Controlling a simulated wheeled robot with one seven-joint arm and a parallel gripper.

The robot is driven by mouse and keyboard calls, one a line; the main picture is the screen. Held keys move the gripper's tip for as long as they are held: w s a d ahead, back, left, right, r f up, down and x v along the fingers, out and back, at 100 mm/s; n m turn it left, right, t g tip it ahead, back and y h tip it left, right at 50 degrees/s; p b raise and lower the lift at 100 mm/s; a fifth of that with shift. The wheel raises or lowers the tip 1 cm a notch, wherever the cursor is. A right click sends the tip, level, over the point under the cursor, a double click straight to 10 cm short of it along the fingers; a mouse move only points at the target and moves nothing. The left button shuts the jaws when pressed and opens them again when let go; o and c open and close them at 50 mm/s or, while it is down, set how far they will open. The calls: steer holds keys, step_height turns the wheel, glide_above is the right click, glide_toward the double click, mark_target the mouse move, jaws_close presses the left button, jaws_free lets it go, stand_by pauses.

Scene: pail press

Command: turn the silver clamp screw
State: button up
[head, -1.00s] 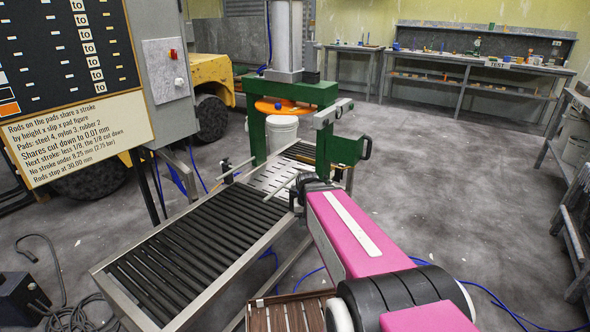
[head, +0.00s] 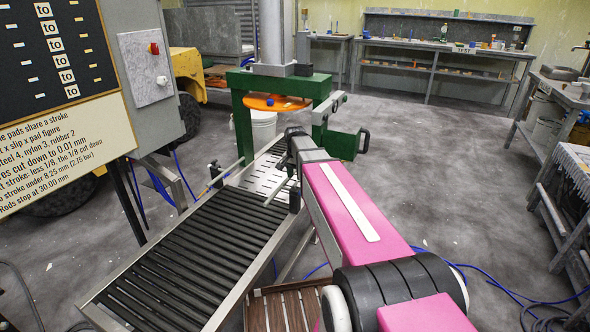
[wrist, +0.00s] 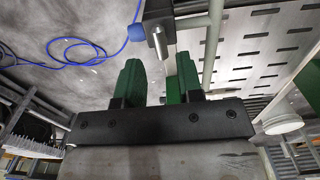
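The silver clamp screw (wrist: 160,44) shows in the wrist view, sticking out of a dark clamp block (wrist: 157,12) on a metal rod. My gripper (wrist: 158,66) has two dark green fingers, parted, with a clear gap between them. The screw's end lies in line with this gap, just beyond the fingertips; I see no contact. In the head view my gripper is mostly hidden behind my dark wrist, close to the conveyor's right rail. I cannot make out the screw there.
The roller conveyor (head: 190,257) leads to a slotted plate (head: 258,178) under the green press frame (head: 240,125). A white pail (head: 263,131) stands beneath the orange disc (head: 272,103). A sign board (head: 60,150) stands left. Blue cables (head: 505,300) lie on the floor; open floor is right.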

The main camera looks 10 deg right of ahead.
mark_target(295, 183)
steer(key=shift+f, duration=2.2)
steer(key=c, duration=0.6)
steer(key=shift+o, duration=0.2)
steer(key=n, duration=1.4)
steer(key=shift+n, duration=0.4)
steer(key=o, duration=0.8)
steer(key=shift+r, duration=0.1)
